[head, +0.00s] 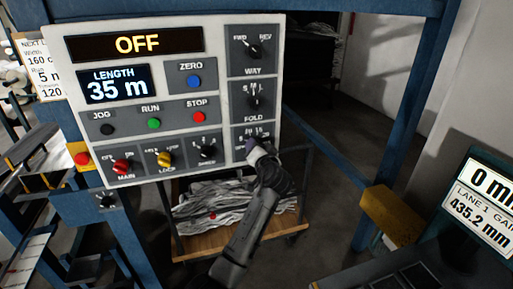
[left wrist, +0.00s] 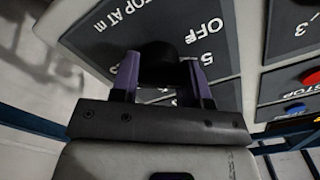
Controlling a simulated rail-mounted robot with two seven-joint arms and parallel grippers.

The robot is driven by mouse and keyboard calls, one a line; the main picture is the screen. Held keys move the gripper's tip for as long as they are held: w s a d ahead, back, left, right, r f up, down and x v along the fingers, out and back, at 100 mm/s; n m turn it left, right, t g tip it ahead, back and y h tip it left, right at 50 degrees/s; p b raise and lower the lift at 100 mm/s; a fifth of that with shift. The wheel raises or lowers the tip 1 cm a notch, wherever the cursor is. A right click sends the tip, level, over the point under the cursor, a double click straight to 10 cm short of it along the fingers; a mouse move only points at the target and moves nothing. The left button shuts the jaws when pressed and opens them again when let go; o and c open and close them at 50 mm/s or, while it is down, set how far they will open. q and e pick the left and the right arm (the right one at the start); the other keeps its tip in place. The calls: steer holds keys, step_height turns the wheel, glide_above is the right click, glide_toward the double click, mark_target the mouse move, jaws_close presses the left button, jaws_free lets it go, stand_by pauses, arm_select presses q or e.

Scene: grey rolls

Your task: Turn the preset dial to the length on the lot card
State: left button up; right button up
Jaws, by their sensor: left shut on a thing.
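The preset dial is a black knob (left wrist: 158,55) on a grey plate marked "STOP AT m" (left wrist: 110,25) in the left wrist view, with "OFF" and a 5 beside it; the rest of its scale is partly hidden. My left gripper (left wrist: 160,75) has its purple fingers shut on the knob, one on each side. In the head view the left gripper (head: 258,150) covers most of that dial at the panel's lower right, so its pointer cannot be read. The lot card (head: 38,68) at the left edge is cut off; "NEXT L", "160 c", "5 m" and "120" show. My right gripper is not in view.
The white control panel (head: 215,120) shows "OFF" (head: 138,43) and "LENGTH 35 m" (head: 117,88). WAY (head: 254,50) and FOLD (head: 255,97) knobs sit above the dial. The red STOP button (head: 198,117) is nearby. A cart with grey cloth (head: 225,210) stands below.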

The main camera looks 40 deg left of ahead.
arm_select(q)
steer(key=o, duration=0.9)
steer(key=shift+d, duration=0.1)
steer(key=v, duration=1.3)
steer(key=shift+s+d, duration=0.2)
steer(key=shift+s, duration=0.1)
